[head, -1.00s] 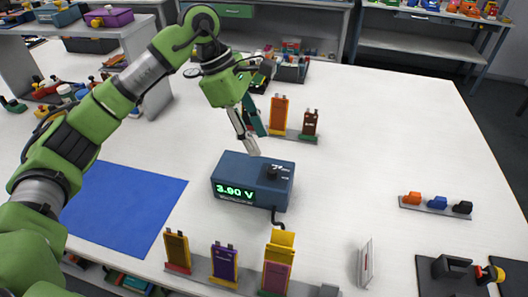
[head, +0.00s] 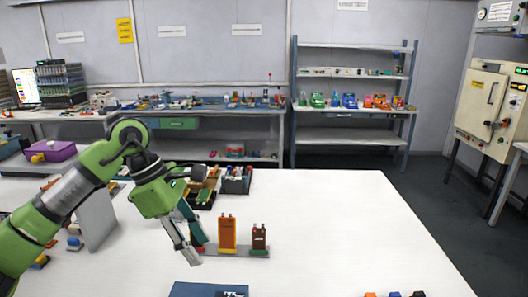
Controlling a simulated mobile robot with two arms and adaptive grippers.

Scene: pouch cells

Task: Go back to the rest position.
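My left arm comes in from the left, and my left gripper (head: 190,250) hangs over the table with its fingers pointing down. It is just left of a rack with an orange pouch cell (head: 228,232) and a brown pouch cell (head: 259,238) standing upright. Pale grey finger parts show, with a teal piece beside them; I cannot tell whether the fingers are apart or closed, or whether the teal piece is held. My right gripper is not in view.
The white table (head: 340,220) is clear to the right of the rack. The blue meter's top (head: 195,290) shows at the bottom edge. Small coloured pieces (head: 394,294) sit at lower right. A black bin (head: 236,182) stands behind the rack. Shelves (head: 350,135) line the back.

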